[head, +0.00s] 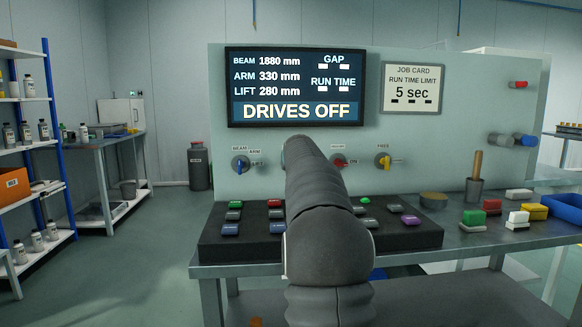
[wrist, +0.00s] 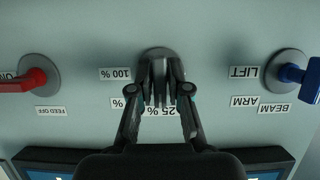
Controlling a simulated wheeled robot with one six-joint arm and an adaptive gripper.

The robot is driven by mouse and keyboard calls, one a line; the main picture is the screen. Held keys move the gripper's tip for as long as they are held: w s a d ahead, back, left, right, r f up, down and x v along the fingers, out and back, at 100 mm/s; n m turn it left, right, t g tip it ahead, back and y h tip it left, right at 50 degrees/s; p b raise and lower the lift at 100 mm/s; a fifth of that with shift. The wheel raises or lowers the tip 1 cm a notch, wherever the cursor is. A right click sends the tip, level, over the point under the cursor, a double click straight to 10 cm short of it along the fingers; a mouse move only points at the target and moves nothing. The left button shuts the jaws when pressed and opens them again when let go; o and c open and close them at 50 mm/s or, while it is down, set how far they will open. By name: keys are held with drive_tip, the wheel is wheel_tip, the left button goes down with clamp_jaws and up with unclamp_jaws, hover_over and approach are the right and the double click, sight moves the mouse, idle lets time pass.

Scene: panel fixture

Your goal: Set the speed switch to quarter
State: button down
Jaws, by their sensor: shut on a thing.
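The speed switch is a round grey plate (wrist: 156,52) on the panel in the wrist view, which sees the panel upside down. Its grey handle is between the fingers of my gripper (wrist: 160,72), which is shut on it. Around it are a "100 %" label (wrist: 115,74), a partly covered "%" label (wrist: 117,103) and a "25 %" label (wrist: 160,112) partly behind the fingers. The handle seems to point down in this picture, roughly toward "25 %", but the fingers hide its exact angle. In the head view my arm hides the switch and gripper.
A blue beam/arm/lift switch (wrist: 292,73) and a red feed switch (wrist: 30,80) flank it.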

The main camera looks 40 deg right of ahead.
drive_tip(key=shift+f, duration=0.1)
drive_tip(key=c, duration=1.2)
unclamp_jaws()
drive_tip(key=v, duration=1.2)
